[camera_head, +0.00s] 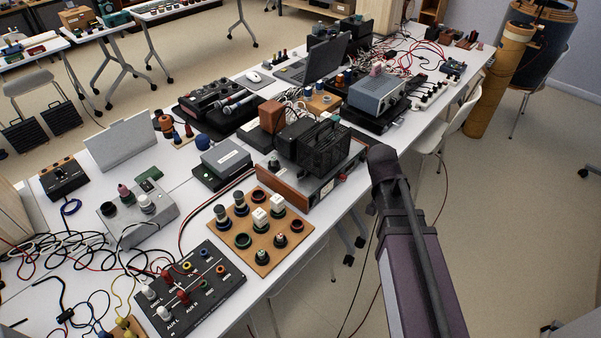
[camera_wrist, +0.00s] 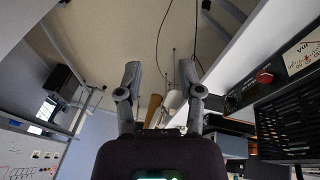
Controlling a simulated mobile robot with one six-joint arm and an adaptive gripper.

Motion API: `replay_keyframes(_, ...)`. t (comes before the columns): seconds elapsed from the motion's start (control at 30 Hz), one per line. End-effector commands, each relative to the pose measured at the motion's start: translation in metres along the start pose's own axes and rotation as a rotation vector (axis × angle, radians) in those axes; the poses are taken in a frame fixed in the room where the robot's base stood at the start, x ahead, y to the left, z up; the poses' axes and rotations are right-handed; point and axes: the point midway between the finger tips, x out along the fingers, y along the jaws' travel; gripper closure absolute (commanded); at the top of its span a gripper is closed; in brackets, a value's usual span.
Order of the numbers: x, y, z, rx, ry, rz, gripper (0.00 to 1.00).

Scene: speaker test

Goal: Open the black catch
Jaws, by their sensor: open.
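I cannot make out a black catch for certain in either view. A black slotted cage (camera_head: 325,145) sits on a wood-sided instrument (camera_head: 290,192) near the table's right edge in the head view. In the wrist view a black slotted housing (camera_wrist: 288,128) is at the right, beside a red knob (camera_wrist: 264,76) and a meter face (camera_wrist: 303,50). My gripper (camera_wrist: 159,72) is open and empty, its two fingers apart, to the left of that housing in the picture. My arm shows right of the table in the head view; its fingers cannot be made out there.
The white table (camera_head: 180,205) is crowded with devices and loose cables. A wooden board of knobs (camera_head: 262,238) and a black jack panel (camera_head: 190,292) are at the front. A white chair (camera_head: 462,125) and a brown tube (camera_head: 497,82) stand behind my arm. Floor beside the table is mostly clear.

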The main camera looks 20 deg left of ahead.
Motion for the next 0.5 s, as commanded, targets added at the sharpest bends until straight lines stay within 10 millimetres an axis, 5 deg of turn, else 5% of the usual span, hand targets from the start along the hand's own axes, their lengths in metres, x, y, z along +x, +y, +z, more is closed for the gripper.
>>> replay_keyframes(0.5, -0.045, -0.160, -0.006, 0.139, 0.273, 0.033, 0.51)
